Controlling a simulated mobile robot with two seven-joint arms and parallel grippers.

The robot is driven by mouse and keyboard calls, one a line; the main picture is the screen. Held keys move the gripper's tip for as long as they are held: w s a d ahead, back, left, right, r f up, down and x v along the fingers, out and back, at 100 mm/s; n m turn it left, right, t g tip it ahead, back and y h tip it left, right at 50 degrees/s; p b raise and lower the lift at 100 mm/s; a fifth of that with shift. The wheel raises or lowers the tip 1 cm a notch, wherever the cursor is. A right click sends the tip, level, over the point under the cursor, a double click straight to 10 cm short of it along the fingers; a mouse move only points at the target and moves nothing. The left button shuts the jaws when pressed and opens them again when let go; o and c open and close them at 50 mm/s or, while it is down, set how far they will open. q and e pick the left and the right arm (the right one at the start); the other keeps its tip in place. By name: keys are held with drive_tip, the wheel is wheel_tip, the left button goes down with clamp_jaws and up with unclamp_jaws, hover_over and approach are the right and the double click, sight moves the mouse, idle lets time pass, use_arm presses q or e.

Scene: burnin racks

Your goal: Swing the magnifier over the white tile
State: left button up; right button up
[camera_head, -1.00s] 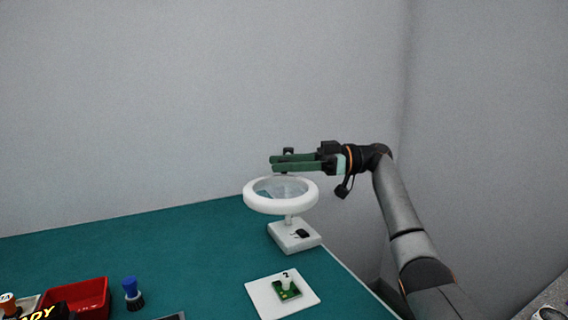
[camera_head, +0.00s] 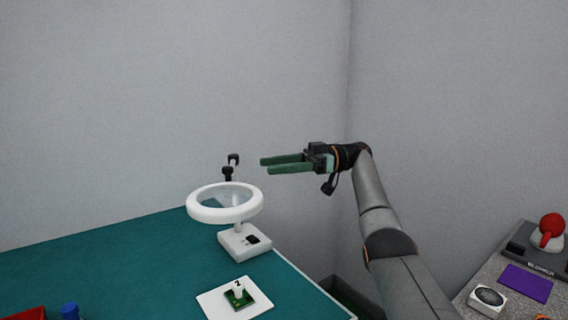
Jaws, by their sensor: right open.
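The magnifier has a white ring with a clear lens (camera_head: 225,204) on a short stem above its white base (camera_head: 236,247). A black knob (camera_head: 231,167) stands up at the ring's far side. The white tile (camera_head: 212,305) lies on the table nearer to me, with a small green circuit board (camera_head: 246,303) and a white piece on it. The ring is beyond the tile in the picture, not above it. My right gripper (camera_head: 263,166) is open and empty, to the right of the knob with a visible gap. My left gripper is not in view.
The green table (camera_head: 110,262) is clear left of the magnifier. A red bin (camera_head: 28,313) and a blue-capped item (camera_head: 69,310) show at the lower left edge. A grey surface at right holds a purple pad (camera_head: 526,283) and a red-topped device (camera_head: 550,230).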

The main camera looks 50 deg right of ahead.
drive_tip(key=shift+v, duration=1)
